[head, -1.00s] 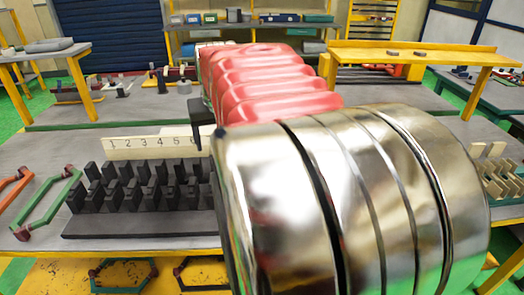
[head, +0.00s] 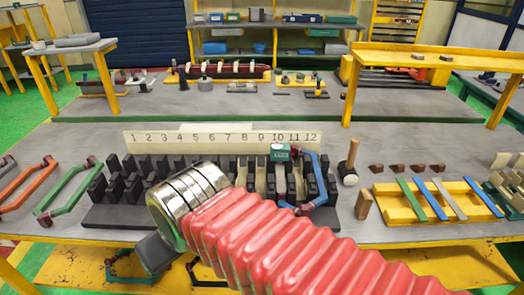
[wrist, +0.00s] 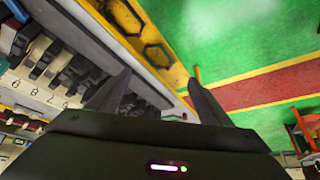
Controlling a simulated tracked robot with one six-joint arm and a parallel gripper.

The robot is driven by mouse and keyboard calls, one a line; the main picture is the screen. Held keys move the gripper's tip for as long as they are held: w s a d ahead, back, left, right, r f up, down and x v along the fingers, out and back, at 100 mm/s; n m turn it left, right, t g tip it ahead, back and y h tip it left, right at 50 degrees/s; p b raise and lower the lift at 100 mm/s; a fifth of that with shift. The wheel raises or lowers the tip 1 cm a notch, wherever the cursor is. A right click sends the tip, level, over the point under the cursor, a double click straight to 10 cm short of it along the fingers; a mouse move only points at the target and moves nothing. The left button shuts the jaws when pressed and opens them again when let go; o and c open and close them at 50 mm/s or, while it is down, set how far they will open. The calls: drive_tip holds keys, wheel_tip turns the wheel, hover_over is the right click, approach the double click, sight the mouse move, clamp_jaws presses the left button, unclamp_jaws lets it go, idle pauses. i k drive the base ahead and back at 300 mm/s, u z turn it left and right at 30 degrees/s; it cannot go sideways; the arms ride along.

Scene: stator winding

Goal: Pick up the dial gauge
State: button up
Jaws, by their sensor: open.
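My gripper (wrist: 157,95) shows in the wrist view with its two dark fingers apart and nothing between them. In the head view only a dark part of it (head: 152,254) shows, low in front of the bench edge, behind my silver and red arm. I cannot pick out the dial gauge for certain in either view. A small teal instrument (head: 280,152) sits at the slotted black block (head: 105,216), near number 10 on the number board (head: 165,140). My arm hides part of the block and the bench front.
Blue (head: 316,180), green (head: 64,188) and orange (head: 28,186) coil frames lie on the bench. A mallet (head: 349,165) and a yellow tray (head: 402,207) with coloured strips are at the right. Several small tools stand on the rear bench (head: 150,103). The wrist view shows green floor (wrist: 240,35).

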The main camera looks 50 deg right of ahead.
sight(279, 152)
drive_tip(key=z, duration=1.55)
drive_tip(key=k, duration=0.45)
drive_tip(key=z, duration=0.05)
drive_tip(key=i, duration=0.5)
